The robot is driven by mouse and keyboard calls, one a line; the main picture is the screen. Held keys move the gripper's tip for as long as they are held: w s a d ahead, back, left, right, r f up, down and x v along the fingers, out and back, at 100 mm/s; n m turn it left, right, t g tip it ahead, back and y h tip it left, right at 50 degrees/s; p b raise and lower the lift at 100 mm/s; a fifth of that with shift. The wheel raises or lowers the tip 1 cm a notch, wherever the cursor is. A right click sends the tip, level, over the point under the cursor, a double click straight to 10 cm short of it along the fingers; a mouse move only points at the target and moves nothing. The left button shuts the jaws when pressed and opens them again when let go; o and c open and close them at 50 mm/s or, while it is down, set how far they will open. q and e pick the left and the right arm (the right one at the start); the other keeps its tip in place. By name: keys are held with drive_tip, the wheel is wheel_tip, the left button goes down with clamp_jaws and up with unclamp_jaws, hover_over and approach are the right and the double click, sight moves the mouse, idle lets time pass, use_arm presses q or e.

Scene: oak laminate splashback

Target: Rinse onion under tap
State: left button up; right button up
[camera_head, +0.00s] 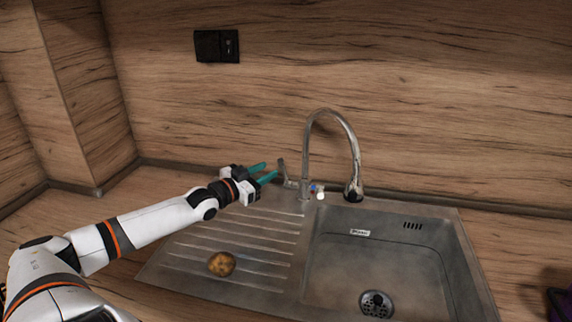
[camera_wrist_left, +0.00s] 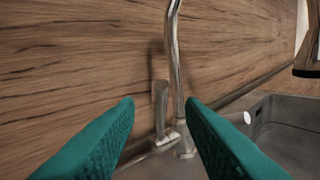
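A round brown onion (camera_head: 221,264) lies on the ribbed drainboard of the steel sink (camera_head: 330,284), left of the basin. The chrome tap (camera_head: 355,150) stands behind the basin, its curved spout hanging over the basin's back edge. Its lever (camera_head: 281,168) stands upright on the left of the tap base; it also shows in the left wrist view (camera_wrist_left: 160,108). No water shows. My left gripper (camera_head: 272,171) is open and empty, its teal fingers pointing at the lever from the left. In the left wrist view the lever shows between the fingertips, a little beyond them. My right gripper is not in view.
A drain (camera_head: 376,303) sits in the empty basin. A black wall socket (camera_head: 216,46) is on the wood splashback behind. A dark purple object (camera_head: 560,301) stands at the right edge. Counter left of the sink is partly covered by my arm.

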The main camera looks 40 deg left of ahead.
use_arm(q)
drive_tip(key=w, duration=0.5)
drive_tip(key=shift+w+d+b, duration=0.15)
drive_tip(key=shift+w+b, duration=0.2)
drive_tip(key=shift+w, duration=0.05)
drive_tip(key=shift+w+d, duration=0.1)
drive_tip(key=shift+w, duration=1.3)
clamp_jaws()
